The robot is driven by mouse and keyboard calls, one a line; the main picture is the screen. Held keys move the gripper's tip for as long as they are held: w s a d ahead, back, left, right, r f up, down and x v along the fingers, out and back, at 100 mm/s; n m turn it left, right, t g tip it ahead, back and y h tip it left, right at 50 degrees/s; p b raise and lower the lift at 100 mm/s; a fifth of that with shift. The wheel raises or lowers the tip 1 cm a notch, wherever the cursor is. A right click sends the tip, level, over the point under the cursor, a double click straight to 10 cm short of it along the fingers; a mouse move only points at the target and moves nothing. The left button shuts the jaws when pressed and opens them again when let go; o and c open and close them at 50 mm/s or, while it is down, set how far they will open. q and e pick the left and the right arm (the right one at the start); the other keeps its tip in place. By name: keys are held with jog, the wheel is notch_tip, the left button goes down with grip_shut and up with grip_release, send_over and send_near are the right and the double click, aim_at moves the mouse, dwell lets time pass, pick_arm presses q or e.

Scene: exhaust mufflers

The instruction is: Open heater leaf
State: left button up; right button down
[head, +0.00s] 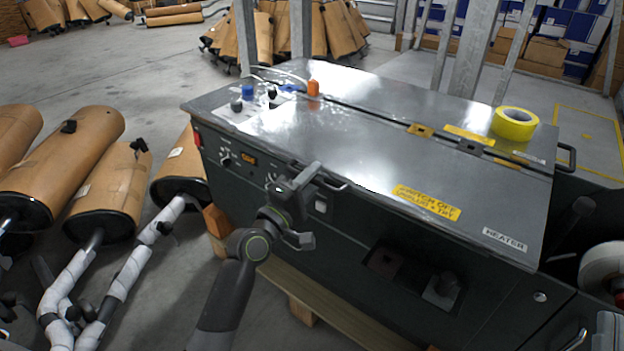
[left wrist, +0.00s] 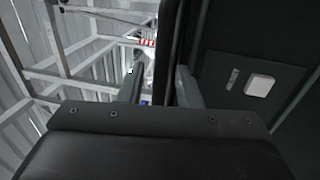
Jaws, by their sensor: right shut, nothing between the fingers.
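The heater leaf (head: 375,150) is the front grey metal top panel of the dark machine (head: 360,245), with a HEATER label (head: 504,240) at its right corner. It lies flat and closed. A dark handle (head: 335,185) is on its front edge, partly hidden by my gripper. My left gripper (head: 311,206) is at the front of the machine by this handle, its fingers apart. In the left wrist view both fingers (left wrist: 158,87) are spread, with a dark vertical bar beside the right one; I cannot tell whether they touch it. My right gripper (head: 606,332) shows only partly at the lower right corner.
Yellow tape (head: 515,123) lies on the rear top panel. An orange knob (head: 313,88) and a blue knob (head: 248,91) stand at the left end. Brown mufflers (head: 112,185) lie on the floor at left. A white roll (head: 603,268) is at the right.

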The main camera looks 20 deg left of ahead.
pick_arm(q)
grip_shut()
dwell(0.3)
